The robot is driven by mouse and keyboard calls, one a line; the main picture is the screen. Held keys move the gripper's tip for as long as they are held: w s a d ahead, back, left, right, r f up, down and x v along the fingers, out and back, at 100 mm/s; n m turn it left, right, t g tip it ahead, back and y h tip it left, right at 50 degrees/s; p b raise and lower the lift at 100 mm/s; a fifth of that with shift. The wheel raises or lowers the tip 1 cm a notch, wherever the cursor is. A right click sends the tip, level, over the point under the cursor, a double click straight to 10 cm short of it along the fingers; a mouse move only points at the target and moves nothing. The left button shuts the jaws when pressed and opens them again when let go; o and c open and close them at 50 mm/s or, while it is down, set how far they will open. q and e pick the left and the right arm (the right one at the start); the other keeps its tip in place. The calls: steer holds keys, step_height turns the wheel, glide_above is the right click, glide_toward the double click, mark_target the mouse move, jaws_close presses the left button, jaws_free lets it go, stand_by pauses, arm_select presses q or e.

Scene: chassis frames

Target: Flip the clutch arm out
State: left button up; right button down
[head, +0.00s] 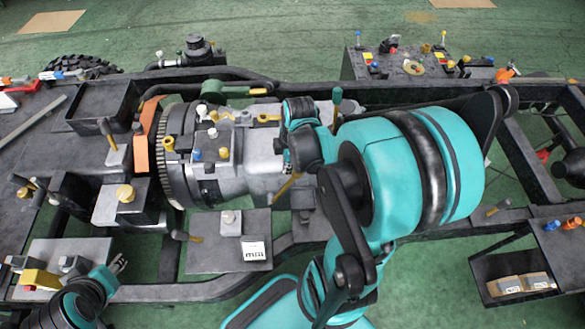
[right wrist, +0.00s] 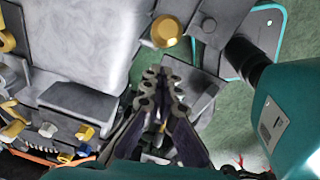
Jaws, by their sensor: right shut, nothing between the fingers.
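A gearbox housing (head: 262,150) with a toothed flywheel ring lies across the middle of the chassis frame. A slim yellow-handled lever (head: 285,187) stands at its near side; I cannot tell for certain whether it is the clutch arm. My right gripper is mostly hidden by its own wrist in the head view. In the right wrist view the right gripper (right wrist: 160,92) is shut and empty, with its dark fingers together. A brass-coloured knob (right wrist: 167,29) on a dark grey part shows beyond the fingertips. My left gripper (head: 118,264) is at lower left, apart from the gearbox; its opening is unclear.
Dark frame rails (head: 190,292) run along both sides. A grey block with a yellow cap (head: 125,194) stands left of the flywheel. Green floor shows through the gaps.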

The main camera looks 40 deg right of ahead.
arm_select(q)
steer(key=r+p, duration=0.2)
steer(key=a+r+p, duration=0.1)
steer(key=r, duration=0.1)
steer(key=shift+p, duration=0.35)
arm_select(e)
step_height(320, 180, up, 10)
steer(key=shift+s+a+r, duration=0.2)
steer(key=shift+s+r, duration=0.05)
steer(key=shift+s, duration=0.15)
